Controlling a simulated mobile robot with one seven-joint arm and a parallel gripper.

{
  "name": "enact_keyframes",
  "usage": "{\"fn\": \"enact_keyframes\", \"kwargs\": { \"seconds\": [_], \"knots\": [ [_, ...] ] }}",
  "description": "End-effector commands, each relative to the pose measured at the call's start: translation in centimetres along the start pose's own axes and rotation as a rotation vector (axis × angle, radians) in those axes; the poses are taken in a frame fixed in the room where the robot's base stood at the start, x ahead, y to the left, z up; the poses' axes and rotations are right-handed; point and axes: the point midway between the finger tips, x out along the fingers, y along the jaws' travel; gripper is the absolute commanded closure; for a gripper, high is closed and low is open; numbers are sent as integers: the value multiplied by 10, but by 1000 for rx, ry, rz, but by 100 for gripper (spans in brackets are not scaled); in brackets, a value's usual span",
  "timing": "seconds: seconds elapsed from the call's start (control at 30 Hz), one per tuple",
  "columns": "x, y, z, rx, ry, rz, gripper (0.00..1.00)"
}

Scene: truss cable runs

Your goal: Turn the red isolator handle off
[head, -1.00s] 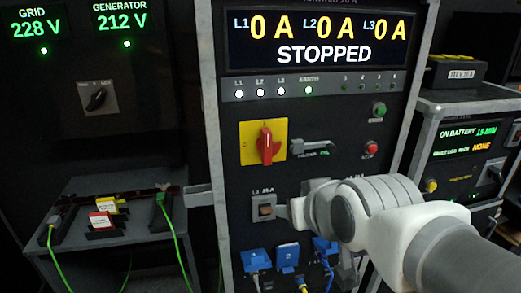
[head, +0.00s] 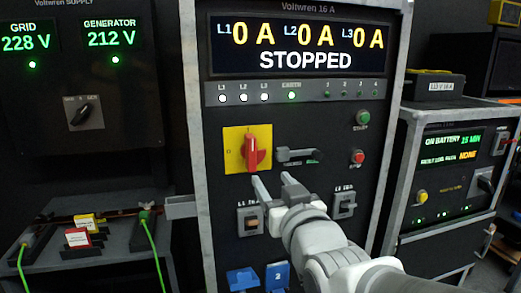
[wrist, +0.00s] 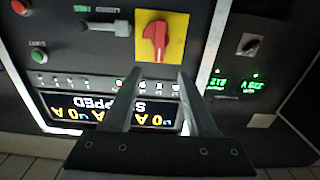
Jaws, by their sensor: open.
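The red isolator handle (head: 251,153) sits on a yellow square plate (head: 233,140) on the black panel of the middle cabinet. It stands upright in the head view. In the wrist view the red handle (wrist: 156,38) shows at the top, also upright, on its yellow plate (wrist: 175,48). My gripper (head: 272,180) is open and empty, with its fingertips just below and slightly right of the handle. In the wrist view my gripper (wrist: 160,72) has its two fingers spread below the handle, one to each side of its line. I see no contact.
A grey lever (head: 296,155) is right of the handle, close above my fingers. Green (head: 363,117) and red (head: 357,156) buttons lie farther right. Breaker switches (head: 250,221) are below. The display (head: 305,47) reads STOPPED and 0 A. A grey bracket (head: 180,207) juts left of the cabinet.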

Motion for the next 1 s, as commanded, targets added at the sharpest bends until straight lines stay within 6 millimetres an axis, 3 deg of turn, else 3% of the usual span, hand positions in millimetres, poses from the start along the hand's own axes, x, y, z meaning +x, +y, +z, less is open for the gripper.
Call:
{"fn": "enact_keyframes", "kwargs": {
  "seconds": [0.37,1.0],
  "knots": [
    [39,0,1,0,-4,-1,43],
    [139,0,1,-1,-2,0,43]
  ]
}}
